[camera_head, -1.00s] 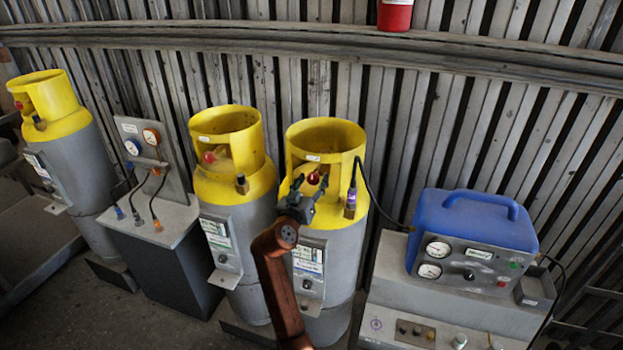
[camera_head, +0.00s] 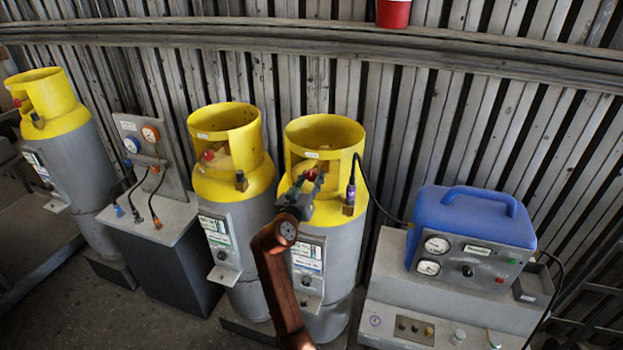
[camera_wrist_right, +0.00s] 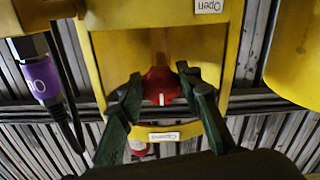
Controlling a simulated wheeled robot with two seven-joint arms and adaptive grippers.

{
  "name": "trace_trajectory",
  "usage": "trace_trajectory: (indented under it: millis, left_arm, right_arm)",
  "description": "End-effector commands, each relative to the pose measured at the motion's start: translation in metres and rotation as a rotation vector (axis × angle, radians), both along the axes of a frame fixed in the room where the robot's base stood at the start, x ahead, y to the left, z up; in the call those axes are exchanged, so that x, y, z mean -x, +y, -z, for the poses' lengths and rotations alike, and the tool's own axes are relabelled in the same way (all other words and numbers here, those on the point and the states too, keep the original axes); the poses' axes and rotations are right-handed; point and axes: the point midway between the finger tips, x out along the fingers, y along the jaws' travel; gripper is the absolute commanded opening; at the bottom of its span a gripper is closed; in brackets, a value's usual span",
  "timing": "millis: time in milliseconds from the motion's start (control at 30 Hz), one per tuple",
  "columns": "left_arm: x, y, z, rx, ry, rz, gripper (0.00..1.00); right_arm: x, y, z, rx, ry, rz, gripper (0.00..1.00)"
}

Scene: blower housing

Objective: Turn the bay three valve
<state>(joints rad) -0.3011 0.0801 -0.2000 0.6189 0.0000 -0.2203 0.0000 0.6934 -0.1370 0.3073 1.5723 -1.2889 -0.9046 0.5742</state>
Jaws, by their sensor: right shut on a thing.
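The right one of the yellow-topped grey cylinders (camera_head: 333,250) stands at the centre of the head view. Its red valve knob (camera_head: 311,174) sits inside the yellow collar and shows a white mark in the wrist view (camera_wrist_right: 162,88). My right gripper (camera_head: 307,188) reaches into the collar opening from the front. In the wrist view its two dark fingers (camera_wrist_right: 158,82) are on either side of the red knob, shut on it. The knob's sides are partly hidden by the fingertips. An "Open" label (camera_wrist_right: 209,5) and another label (camera_wrist_right: 164,136) are on the collar. My left gripper is not in view.
A purple-banded hose fitting (camera_head: 351,195) stands right beside the collar, its black hose running toward the blue gauge unit (camera_head: 472,220). Another cylinder (camera_head: 232,160) stands close on the left. A gauge stand (camera_head: 160,215) and a third cylinder (camera_head: 60,140) are farther left.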

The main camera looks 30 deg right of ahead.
Motion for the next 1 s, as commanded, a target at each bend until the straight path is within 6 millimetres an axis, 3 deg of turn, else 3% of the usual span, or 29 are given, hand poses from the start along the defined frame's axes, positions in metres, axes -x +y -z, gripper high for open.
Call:
trace_trajectory:
  millis: [367,1000]
  left_arm:
    - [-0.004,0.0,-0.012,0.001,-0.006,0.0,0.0]
    - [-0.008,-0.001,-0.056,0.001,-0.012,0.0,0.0]
  right_arm:
    - [0.001,0.0,-0.002,0.12,0.141,0.0,0.08]
    - [0.002,-0.001,-0.004,0.511,0.599,-0.001,0.08]
